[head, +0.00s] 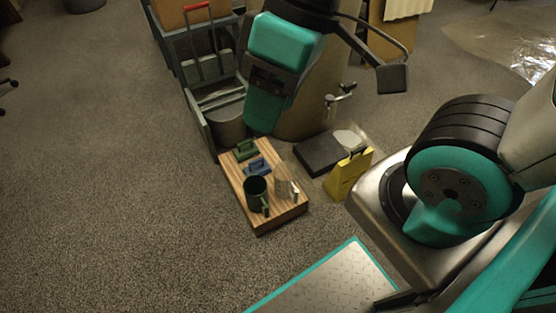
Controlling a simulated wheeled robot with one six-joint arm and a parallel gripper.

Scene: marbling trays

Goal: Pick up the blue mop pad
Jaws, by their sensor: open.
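The blue mop pad (257,167) is a small blue piece with a raised part on top. It lies on a low wood-striped platform (276,216), between a similar green piece and a dark mug. My gripper (265,112) hangs from the top centre, a teal and dark body that appears above and behind the platform. It is open, with nothing seen in it and apart from the pad. Its fingertips are hard to make out from this side.
The green piece (245,150), dark green mug (257,194) and a pale mug-like item (285,188) crowd the pad. A yellow stand (347,174) and black slab (318,154) are to the right. A grey cart (197,105) stands behind. Carpet at left is clear.

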